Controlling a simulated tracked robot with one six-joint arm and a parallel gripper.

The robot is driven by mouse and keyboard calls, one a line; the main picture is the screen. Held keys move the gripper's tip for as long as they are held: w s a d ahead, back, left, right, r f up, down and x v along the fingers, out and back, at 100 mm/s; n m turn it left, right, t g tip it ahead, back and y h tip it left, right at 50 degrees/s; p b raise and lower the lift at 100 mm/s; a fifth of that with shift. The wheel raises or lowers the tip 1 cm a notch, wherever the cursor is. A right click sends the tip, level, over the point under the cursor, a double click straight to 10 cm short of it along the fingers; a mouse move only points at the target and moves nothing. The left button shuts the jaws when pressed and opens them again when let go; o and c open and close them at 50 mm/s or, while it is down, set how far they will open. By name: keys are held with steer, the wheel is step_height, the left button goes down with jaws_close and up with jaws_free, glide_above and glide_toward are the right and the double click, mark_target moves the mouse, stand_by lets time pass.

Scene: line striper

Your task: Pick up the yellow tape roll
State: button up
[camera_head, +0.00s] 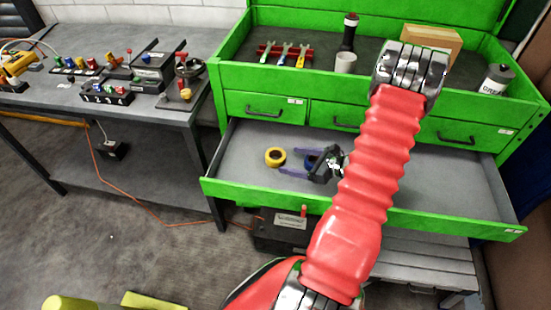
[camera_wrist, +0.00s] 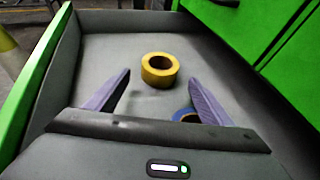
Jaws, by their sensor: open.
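The yellow tape roll (camera_head: 275,157) lies flat in the left part of the open green drawer (camera_head: 447,190). In the wrist view the yellow roll (camera_wrist: 160,70) is ahead of my gripper, a little beyond the line of the fingertips and between them. My gripper (camera_head: 291,158) is over the drawer, to the right of the roll in the head view. Its two purple fingers (camera_wrist: 158,78) are spread apart with nothing between them.
The green drawer walls surround both rolls. Above, the cabinet top holds screwdrivers or wrenches (camera_head: 283,54), a white cup (camera_head: 346,62), a dark bottle (camera_head: 349,32), a cardboard box (camera_head: 432,38) and a grease can (camera_head: 495,79). A grey workbench (camera_head: 150,111) stands at left.

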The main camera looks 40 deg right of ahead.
mark_target(283, 158)
steer(key=shift+x, duration=1.35)
steer(key=shift+x, duration=2.6)
steer(key=shift+w+r, duration=0.1)
steer(key=shift+r, duration=0.1)
steer(key=c, duration=1.2)
steer(key=shift+o, duration=0.2)
steer(key=shift+r, duration=0.15)
step_height(283, 158, up, 10)
